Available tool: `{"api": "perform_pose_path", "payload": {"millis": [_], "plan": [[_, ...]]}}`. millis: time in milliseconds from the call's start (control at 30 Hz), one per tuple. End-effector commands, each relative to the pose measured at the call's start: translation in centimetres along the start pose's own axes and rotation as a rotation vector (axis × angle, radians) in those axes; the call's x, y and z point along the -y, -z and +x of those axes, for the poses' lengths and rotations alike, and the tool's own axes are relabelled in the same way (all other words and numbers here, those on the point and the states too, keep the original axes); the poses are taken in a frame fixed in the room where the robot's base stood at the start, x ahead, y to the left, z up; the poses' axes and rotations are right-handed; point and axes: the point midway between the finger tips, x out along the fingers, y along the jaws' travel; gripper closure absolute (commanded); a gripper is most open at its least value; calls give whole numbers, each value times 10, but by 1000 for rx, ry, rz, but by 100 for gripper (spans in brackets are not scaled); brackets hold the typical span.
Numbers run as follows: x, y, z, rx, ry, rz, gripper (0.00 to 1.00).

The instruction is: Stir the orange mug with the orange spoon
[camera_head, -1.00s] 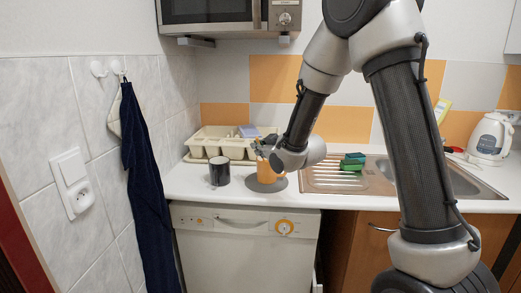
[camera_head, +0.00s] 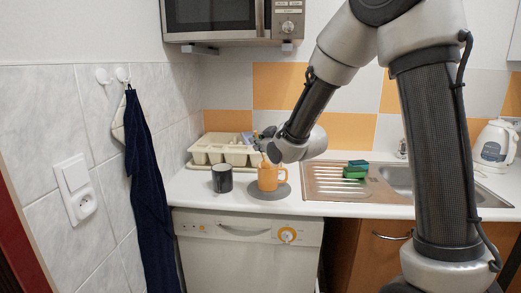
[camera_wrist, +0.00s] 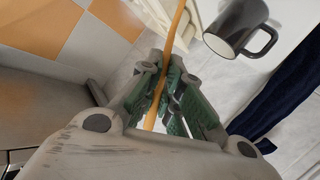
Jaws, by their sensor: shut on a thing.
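The orange mug (camera_head: 268,180) stands upright on a round grey mat (camera_head: 284,194) on the counter. My gripper (camera_head: 262,148) is just above the mug in the head view. In the wrist view my gripper (camera_wrist: 166,90) is shut on the thin handle of the orange spoon (camera_wrist: 178,24), which runs between the green-padded fingers. The spoon's lower end is hard to make out in the head view, and I cannot tell how deep it sits in the mug. The orange mug is not clearly visible in the wrist view.
A dark mug (camera_head: 222,179) stands just left of the orange mug; it also shows in the wrist view (camera_wrist: 240,28). A cream cutlery tray (camera_head: 224,152) lies behind. The sink drainer (camera_head: 325,190) with green sponges (camera_head: 356,170) is to the right. A microwave (camera_head: 215,14) hangs above.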

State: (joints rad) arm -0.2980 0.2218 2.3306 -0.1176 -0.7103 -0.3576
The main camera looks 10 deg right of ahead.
Motion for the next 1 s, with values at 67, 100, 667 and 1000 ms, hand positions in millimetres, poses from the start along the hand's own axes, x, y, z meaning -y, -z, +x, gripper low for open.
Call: {"api": "perform_pose_path", "payload": {"millis": [67, 100, 667, 1000], "plan": [[0, 8, -3, -3, -1, 0, 100], [-1, 11, -4, -2, -1, 0, 100], [-1, 41, -17, 1, 0, 0, 100], [-1, 41, -17, 0, 0, 0, 100]]}}
